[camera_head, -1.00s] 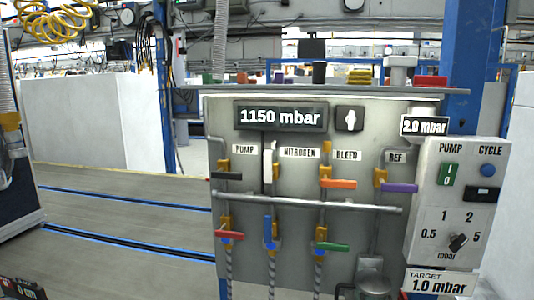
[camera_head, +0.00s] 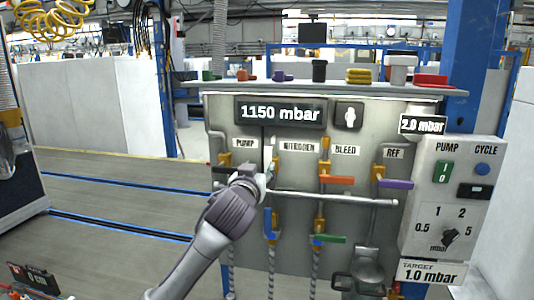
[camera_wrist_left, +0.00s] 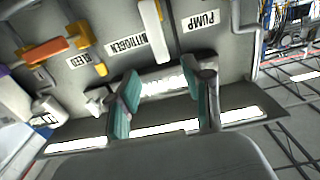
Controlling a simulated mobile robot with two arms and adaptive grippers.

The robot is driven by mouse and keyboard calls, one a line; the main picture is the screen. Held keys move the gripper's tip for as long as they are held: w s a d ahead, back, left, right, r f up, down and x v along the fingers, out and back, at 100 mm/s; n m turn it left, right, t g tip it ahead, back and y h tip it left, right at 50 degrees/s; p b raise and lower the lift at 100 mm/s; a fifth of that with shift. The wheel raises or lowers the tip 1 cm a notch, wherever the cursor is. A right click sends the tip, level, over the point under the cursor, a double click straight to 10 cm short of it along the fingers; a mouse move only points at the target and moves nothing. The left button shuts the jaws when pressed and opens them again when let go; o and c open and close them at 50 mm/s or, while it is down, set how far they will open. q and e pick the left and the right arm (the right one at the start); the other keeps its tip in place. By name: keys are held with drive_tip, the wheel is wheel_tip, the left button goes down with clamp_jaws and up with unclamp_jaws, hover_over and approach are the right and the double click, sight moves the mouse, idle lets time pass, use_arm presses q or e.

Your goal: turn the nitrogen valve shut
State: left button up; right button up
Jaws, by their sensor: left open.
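The nitrogen valve's white handle (camera_head: 268,156) stands upright on the grey panel, left of the NITROGEN label (camera_head: 299,147). Its lower part is hidden behind my left gripper in the head view. The white handle also shows in the left wrist view (camera_wrist_left: 152,30), between the NITROGEN label and the PUMP label. My left gripper (camera_head: 268,174) is in front of the panel near the handle. In the left wrist view its two green-padded fingers (camera_wrist_left: 163,92) are spread, with nothing held. The handle lies beyond the fingertips. My right gripper is not in view.
A horizontal bar (camera_head: 345,200) crosses the panel near my left gripper. Orange (camera_head: 337,180) and purple (camera_head: 396,184) levers stick out to the right, with blue (camera_head: 267,221) and green (camera_head: 330,239) ones below. A control box (camera_head: 455,200) is at the right.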

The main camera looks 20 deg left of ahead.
sight(268, 155)
use_arm(q)
drive_tip(key=w+p, duration=0.1)
drive_tip(key=w, duration=0.5)
drive_tip(key=w+p, duration=0.1)
drive_tip(key=w, duration=0.2)
drive_tip(key=shift+w+a+p, duration=0.3)
drive_tip(key=shift+w, duration=0.1)
clamp_jaws()
